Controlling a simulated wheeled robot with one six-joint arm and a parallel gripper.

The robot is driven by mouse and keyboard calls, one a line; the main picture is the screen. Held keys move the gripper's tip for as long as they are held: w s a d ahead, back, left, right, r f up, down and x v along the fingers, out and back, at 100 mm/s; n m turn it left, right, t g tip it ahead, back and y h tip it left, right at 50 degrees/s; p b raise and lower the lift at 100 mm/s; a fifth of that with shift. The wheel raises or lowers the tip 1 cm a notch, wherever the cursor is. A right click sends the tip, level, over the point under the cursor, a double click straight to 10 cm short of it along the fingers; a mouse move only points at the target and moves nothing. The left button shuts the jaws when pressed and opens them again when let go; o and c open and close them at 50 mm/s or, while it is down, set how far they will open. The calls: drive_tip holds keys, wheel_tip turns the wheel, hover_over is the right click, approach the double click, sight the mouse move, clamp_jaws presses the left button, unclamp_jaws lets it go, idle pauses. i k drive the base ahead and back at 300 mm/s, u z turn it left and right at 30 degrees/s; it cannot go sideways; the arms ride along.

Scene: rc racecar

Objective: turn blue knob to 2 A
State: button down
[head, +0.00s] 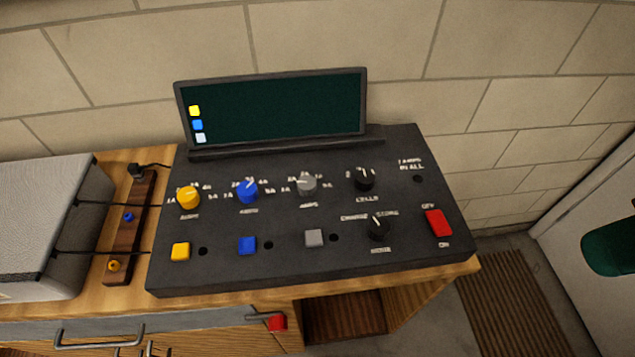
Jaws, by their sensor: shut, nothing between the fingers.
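The blue knob (247,193) sits on the sloping face of a dark control panel (215,275), second from the left in the upper row of knobs. White ampere labels are printed in an arc around it, too small to read with certainty. Its pointer seems to aim up and slightly right, but I cannot tell which label it meets. A square blue button (248,246) lies straight below it. My gripper is not in this view, and nothing touches the knob.
A yellow knob (189,198) is left of the blue one; a grey knob (306,184) and black knobs (364,179) are right. A dark screen (275,108) stands behind. A red switch (437,223) is at right. A grey box (45,220) stands left on the wooden bench.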

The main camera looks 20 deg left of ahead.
sight(247, 192)
drive_tip(key=u, duration=1.55)
drive_tip(key=k, duration=0.5)
drive_tip(key=z, duration=0.4)
drive_tip(key=i, duration=0.6)
drive_tip(key=u, duration=1.05)
